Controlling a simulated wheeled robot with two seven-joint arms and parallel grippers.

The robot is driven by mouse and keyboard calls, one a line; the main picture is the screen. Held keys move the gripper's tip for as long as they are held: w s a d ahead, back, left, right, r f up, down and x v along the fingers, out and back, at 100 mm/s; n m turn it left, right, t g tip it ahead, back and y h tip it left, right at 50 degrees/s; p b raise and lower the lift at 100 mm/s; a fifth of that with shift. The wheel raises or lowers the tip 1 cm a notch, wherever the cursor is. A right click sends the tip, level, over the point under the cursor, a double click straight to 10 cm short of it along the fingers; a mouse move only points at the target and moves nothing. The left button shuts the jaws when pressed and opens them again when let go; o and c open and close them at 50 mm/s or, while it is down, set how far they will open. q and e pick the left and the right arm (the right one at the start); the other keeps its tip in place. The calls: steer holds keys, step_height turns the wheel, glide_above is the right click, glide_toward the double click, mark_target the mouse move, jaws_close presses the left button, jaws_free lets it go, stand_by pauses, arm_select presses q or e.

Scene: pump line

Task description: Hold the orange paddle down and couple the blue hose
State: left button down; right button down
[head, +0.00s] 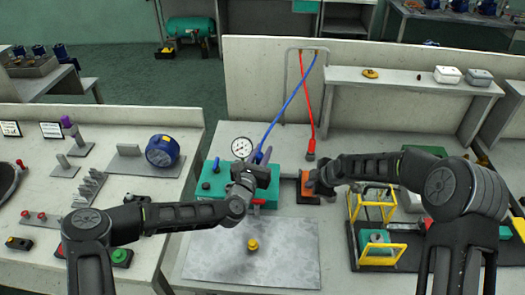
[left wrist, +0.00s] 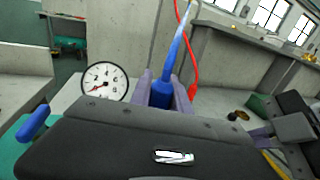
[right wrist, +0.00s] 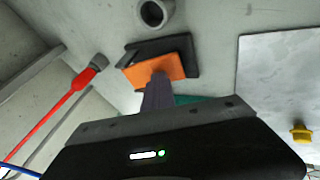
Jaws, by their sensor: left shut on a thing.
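The blue hose (head: 283,108) hangs from the rail at the back. My left gripper (head: 259,158) is shut on its blue end fitting, over the teal pump block (head: 212,188). In the left wrist view the blue fitting (left wrist: 160,92) stands between the two fingers; its lower end is hidden, so I cannot tell whether it touches a port. The orange paddle (head: 306,184) sits in a dark bracket right of the pump block. My right gripper (right wrist: 159,90) has its fingers together and their tips at the orange paddle (right wrist: 155,68), apparently touching it.
A pressure gauge (head: 241,148) stands behind my left gripper. A red hose (head: 306,98) hangs behind the paddle. A metal plate (head: 290,258) with a yellow knob (head: 252,245) lies in front. A yellow-framed rack (head: 385,258) stands at right, under my right arm.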

arm_select(q)
steer(key=shift+f, duration=0.8)
arm_select(e)
steer(key=shift+f, duration=0.1)
stand_by(0.8)
arm_select(q)
steer(key=c, duration=0.8)
jaws_free()
steer(key=shift+c, duration=0.2)
steer(key=shift+r, duration=0.1)
step_height(320, 180, up, 7)
stand_by(0.4)
